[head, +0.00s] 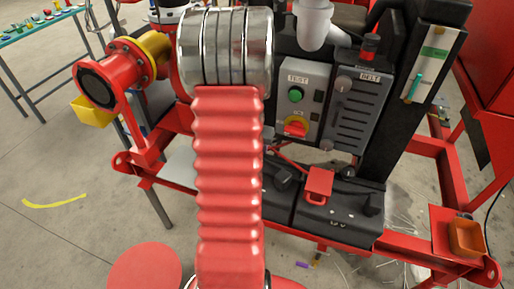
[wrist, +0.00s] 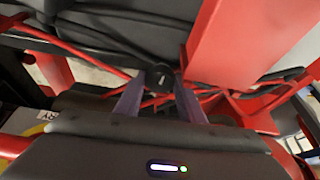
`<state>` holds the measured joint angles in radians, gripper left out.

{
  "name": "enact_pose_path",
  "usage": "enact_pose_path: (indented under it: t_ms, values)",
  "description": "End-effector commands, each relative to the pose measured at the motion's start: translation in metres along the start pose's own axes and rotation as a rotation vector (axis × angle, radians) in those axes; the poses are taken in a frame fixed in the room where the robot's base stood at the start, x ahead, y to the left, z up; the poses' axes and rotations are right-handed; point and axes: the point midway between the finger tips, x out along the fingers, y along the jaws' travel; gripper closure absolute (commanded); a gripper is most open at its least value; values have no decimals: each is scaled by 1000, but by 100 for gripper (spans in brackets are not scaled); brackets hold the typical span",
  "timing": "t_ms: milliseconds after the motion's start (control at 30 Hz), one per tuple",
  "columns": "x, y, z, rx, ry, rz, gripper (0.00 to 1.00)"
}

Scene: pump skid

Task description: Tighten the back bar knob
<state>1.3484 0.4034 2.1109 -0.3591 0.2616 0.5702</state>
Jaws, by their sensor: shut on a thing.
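In the wrist view my gripper (wrist: 160,88) has its two purple-grey fingers on either side of a small black knob (wrist: 159,76) with a pale mark on top. The jaws are shut on this knob, with the fingertips at its sides. How far it is screwed down cannot be told. In the head view my gripper is hidden behind my own red ribbed arm. Two black batteries (head: 325,221) stand on the red skid, with black knobs (head: 348,172) visible at their right side. I cannot tell which of these, if any, is the gripped one.
A grey panel with a green button and red-yellow switch (head: 296,126) stands behind the batteries. Red cables (wrist: 75,50) and a large red part (wrist: 222,42) are close to my fingers. A red flanged pipe (head: 113,72) is at the left; an orange cup (head: 466,238) is at the right.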

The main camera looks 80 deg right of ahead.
Motion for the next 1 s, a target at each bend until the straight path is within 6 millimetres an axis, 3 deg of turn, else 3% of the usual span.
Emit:
enact_pose_path:
  t_ms: [267, 300, 567, 1000]
  values:
    - [0, -1, -2, 0, 5, -2, 87]
    - [0, -1, -2, 0, 5, -2, 64]
    - [0, -1, -1, 0, 3, -1, 46]
    - [-8, -1, -1, -1, 3, -1, 46]
